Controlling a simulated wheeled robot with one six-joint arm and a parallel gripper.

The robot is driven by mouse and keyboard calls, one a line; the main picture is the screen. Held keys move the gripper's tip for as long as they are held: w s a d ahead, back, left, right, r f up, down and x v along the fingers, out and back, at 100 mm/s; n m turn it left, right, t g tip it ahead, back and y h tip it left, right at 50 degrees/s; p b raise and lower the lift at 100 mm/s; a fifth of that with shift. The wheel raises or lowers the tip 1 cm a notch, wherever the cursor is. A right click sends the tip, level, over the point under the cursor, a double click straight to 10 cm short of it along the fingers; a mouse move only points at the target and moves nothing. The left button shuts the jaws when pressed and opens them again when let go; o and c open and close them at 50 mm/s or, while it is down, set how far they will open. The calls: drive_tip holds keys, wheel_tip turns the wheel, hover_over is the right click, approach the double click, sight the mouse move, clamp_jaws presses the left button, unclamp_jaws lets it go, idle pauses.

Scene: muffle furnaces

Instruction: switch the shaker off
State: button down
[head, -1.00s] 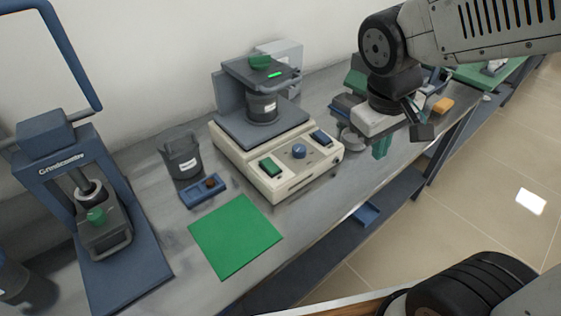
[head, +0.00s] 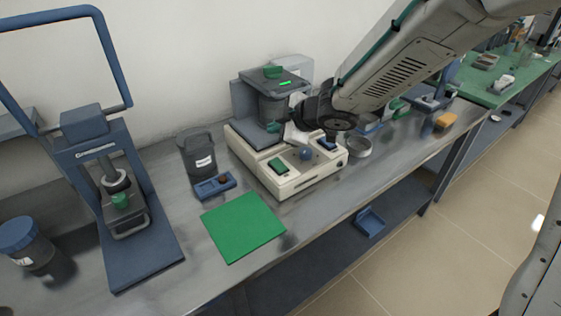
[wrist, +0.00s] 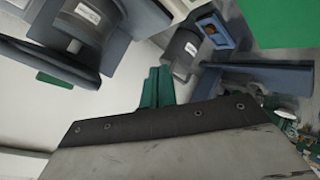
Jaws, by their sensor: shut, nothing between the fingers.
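The shaker (head: 296,183) is a cream box on the grey bench. Its front has a green switch (head: 278,165), a blue knob (head: 306,154) and a dark blue switch (head: 326,143) partly behind my arm. A dark jar (head: 272,108) stands on it under a clamp plate with a bright green strip (head: 285,82). In the wrist view the shut fingers (wrist: 157,87) point up, with the labelled jar (wrist: 88,22) at upper left. Contact with the shaker cannot be told.
A dark labelled container (head: 198,158) and a small blue tray (head: 214,185) stand left of the shaker. A green mat (head: 243,227) lies in front. A blue press (head: 120,210) is at left. A round metal dish (head: 357,147) sits close to the shaker's right side.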

sight(279, 162)
drive_tip(key=shift+w+d, duration=0.25)
drive_tip(key=shift+d, duration=0.6)
drive_tip(key=shift+w+a+f, duration=0.15)
drive_tip(key=shift+f, duration=1.3)
drive_tip(key=shift+w+a+f, duration=0.1)
drive_tip(key=shift+w+f, duration=0.1)
drive_tip(key=shift+f, duration=1.2)
drive_tip(key=shift+w+a+f, duration=0.15)
drive_tip(key=shift+f, duration=1.3)
drive_tip(key=shift+f, duration=0.1)
drive_tip(key=shift+f, duration=0.3)
drive_tip(key=shift+f, duration=0.35)
drive_tip(key=shift+r, duration=0.1)
drive_tip(key=shift+s+r, duration=0.1)
drive_tip(key=shift+r, duration=0.6)
drive_tip(key=shift+r, duration=0.1)
drive_tip(key=shift+s+d+r, duration=0.1)
drive_tip(key=shift+s+r, duration=0.05)
drive_tip(key=shift+r, duration=1.05)
drive_tip(key=shift+s+d+r, duration=0.1)
drive_tip(key=shift+s+r, duration=0.05)
drive_tip(key=shift+r, duration=1.05)
